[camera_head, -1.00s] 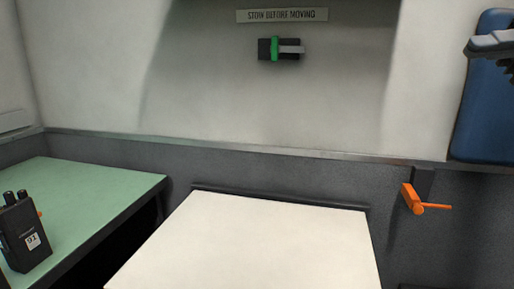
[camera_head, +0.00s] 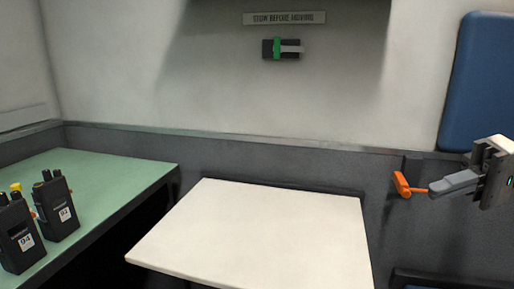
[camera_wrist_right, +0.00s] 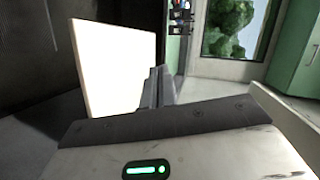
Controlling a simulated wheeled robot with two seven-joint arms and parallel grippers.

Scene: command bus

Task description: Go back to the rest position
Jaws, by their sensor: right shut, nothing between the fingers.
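My right gripper (camera_head: 455,184) is at the right of the head view, shut and empty. Its fingers point left and overlap the handle of an orange lever (camera_head: 402,184) on the dark lower wall; whether they touch it I cannot tell. In the right wrist view the closed fingers (camera_wrist_right: 157,88) show beside the white table. My left gripper is not in view.
A white table (camera_head: 270,235) stands at centre, bare. At left, a green counter (camera_head: 110,175) holds two black radios (camera_head: 58,208). A green-and-grey latch (camera_head: 279,48) is on the wall under a sign (camera_head: 284,18). A blue cushion (camera_head: 480,85) is at right.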

